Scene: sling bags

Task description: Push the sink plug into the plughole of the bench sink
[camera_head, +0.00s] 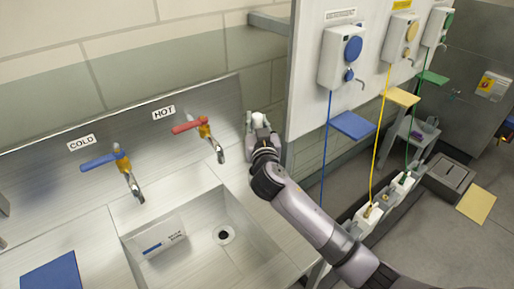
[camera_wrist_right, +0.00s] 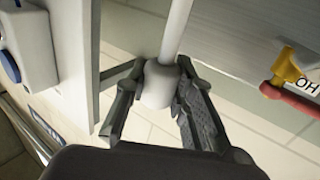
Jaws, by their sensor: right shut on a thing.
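The bench sink (camera_head: 183,268) is a steel basin at the lower middle of the head view. My right gripper (camera_head: 260,121) is up beside the steel backsplash, to the right of the hot tap and away from the plughole. In the wrist view its fingers (camera_wrist_right: 158,98) are shut on a white rounded piece (camera_wrist_right: 158,83) with a pale rod (camera_wrist_right: 177,28) running from it. I cannot identify a separate sink plug. My left gripper is not in view.
The blue cold tap (camera_head: 125,170) and red hot tap (camera_head: 205,133) stand behind the basin. A white panel (camera_head: 308,60) with dispensers is close to my right gripper. A blue mat (camera_head: 50,275) lies at lower left.

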